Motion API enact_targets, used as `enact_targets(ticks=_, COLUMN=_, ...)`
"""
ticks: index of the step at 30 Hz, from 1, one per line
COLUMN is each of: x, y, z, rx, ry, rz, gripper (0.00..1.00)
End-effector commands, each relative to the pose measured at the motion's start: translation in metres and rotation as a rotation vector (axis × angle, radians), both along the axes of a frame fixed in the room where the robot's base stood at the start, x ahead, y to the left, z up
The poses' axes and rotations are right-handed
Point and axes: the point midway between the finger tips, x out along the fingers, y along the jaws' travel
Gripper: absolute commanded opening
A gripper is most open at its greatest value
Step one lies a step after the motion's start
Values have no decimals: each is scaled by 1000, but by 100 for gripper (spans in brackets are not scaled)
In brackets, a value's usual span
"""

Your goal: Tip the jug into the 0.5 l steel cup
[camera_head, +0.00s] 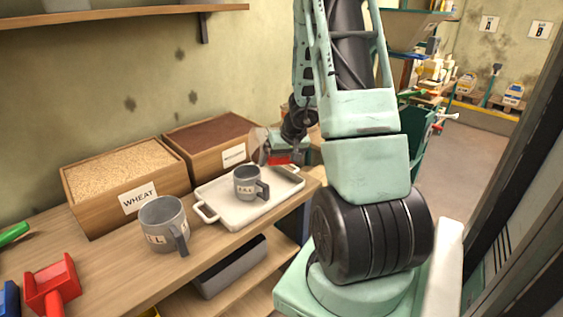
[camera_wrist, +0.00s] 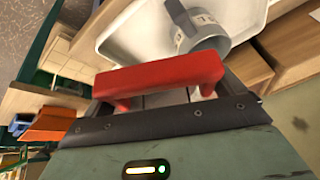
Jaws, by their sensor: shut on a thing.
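The smaller grey steel cup (camera_head: 246,184) stands upright on the white tray (camera_head: 215,209). Its label is too small to read surely; it also shows in the wrist view (camera_wrist: 205,38). My gripper (camera_head: 283,156) is above the tray's back right side, behind and right of this cup. A red piece (camera_wrist: 160,78) spans the jaws in the wrist view and looks like a handle. A pale, see-through shape (camera_head: 258,142) beside the gripper seems to be the jug, mostly hidden. I cannot tell its tilt or contents. A larger grey cup (camera_head: 162,222) stands left on the bench.
A wheat bin (camera_head: 125,212) and a second bin (camera_head: 199,158) with brown contents stand behind the tray. A red tool (camera_head: 52,285) lies at the front left. A wall shelf (camera_head: 120,15) hangs above. The bench (camera_head: 115,270) is clear in front of the larger cup.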

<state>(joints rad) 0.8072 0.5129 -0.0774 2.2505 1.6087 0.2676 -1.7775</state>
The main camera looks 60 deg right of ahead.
Motion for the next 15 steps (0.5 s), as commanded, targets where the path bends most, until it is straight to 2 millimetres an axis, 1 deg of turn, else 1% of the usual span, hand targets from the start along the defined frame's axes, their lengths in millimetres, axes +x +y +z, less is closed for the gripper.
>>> enact_targets(ticks=15, x=5, y=5, z=10, rx=-116, ry=78, rz=3, gripper=72)
